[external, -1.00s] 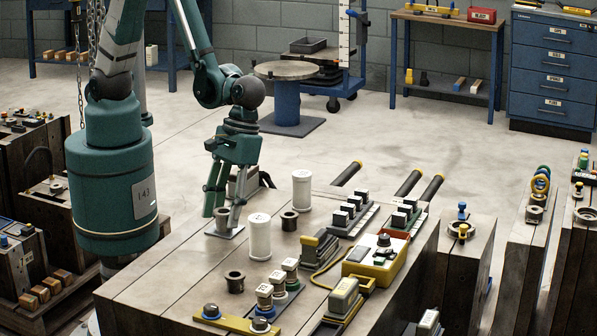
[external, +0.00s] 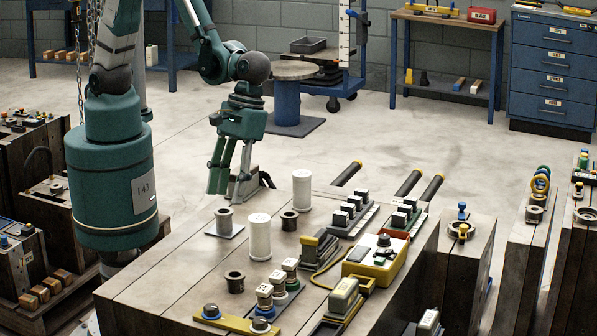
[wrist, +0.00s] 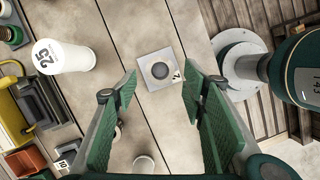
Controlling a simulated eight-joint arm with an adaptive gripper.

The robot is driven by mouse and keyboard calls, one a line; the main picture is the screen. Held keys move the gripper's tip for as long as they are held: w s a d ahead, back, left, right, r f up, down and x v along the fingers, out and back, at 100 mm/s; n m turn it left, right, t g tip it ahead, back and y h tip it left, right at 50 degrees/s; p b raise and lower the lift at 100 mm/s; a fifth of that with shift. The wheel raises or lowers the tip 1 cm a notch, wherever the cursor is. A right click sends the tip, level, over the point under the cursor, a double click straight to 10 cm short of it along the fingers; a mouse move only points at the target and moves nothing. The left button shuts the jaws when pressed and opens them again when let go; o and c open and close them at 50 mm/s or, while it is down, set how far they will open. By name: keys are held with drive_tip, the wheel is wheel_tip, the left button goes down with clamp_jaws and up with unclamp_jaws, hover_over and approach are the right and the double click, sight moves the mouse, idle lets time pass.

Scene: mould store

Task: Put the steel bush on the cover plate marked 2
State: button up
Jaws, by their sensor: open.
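The steel bush (external: 225,220) stands upright on a small square cover plate (external: 212,232) near the left edge of the bench top. In the wrist view the bush (wrist: 160,70) shows from above as a dark-bored ring near the middle of the plate (wrist: 146,82); a dark mark, probably a 2, shows at the plate's right edge. My gripper (external: 229,189) is open and empty above the bush, apart from it. In the wrist view its fingers (wrist: 160,84) are spread to either side.
Two white cylinders (external: 260,237) (external: 302,190) stand close to the right. Two more bushes (external: 289,220) (external: 235,282) stand on the bench. A yellow box (external: 376,260) and rows of blocks fill the right side.

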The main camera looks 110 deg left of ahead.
drive_tip(key=p+v, duration=0.1)
drive_tip(key=v, duration=0.5)
drive_tip(key=shift+r, duration=0.2)
idle(0.5)
drive_tip(key=s+a+r+m+t+y, duration=0.1)
drive_tip(key=s+a+r+m+t, duration=0.3)
drive_tip(key=a+r, duration=0.5)
drive_tip(key=s+a+r+m+t+y, duration=0.2)
drive_tip(key=s+a+r+m+t, duration=0.2)
drive_tip(key=s+a+r+m, duration=0.3)
drive_tip(key=shift+s+a+r+m, duration=0.25)
drive_tip(key=shift+a+r+m, duration=0.6)
drive_tip(key=shift+r+m, duration=0.65)
drive_tip(key=shift+r, duration=0.15)
